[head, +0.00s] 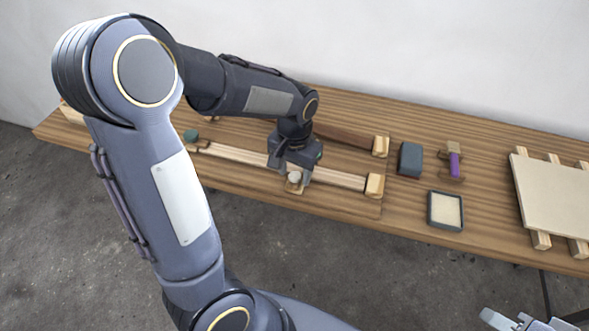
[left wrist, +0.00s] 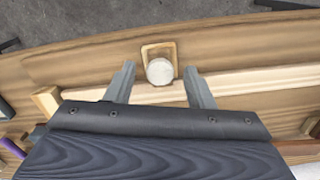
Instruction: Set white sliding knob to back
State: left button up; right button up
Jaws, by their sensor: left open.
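The white sliding knob (head: 294,177) sits on a small light wooden slider plate (head: 295,188) at the front side of a pale rail (head: 337,178) on the table. In the left wrist view the round knob (left wrist: 160,71) lies between and just beyond the fingertips of my left gripper (left wrist: 158,72). My left gripper (head: 291,179) is open, with a finger on each side of the knob and a gap to both. Whether the fingers reach down around it is unclear. Part of my right gripper (head: 522,322) shows at the bottom right, away from the table.
A darker rail (head: 345,135) runs behind the pale one, partly hidden by my left arm. A green knob (head: 191,136) is at the left. A dark block (head: 411,159), a purple-handled piece (head: 454,164), a framed pad (head: 445,210) and a slatted board (head: 555,200) lie to the right.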

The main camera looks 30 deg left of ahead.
aim_at(294, 176)
pick_arm(q)
notch_tip(294, 176, up, 8)
jog(key=shift+f, duration=0.1)
dwell(0.7)
jog(key=s+d+t+h, duration=0.2)
jog(key=s, duration=0.6)
jog(key=s+d+r+n+t+h, duration=0.1)
jog(key=s+d+t, duration=0.1)
jog(key=s, duration=0.6)
jog(key=shift+r+t+h, duration=0.3)
jog(key=shift+t+h, duration=0.1)
jog(key=shift+t, duration=0.4)
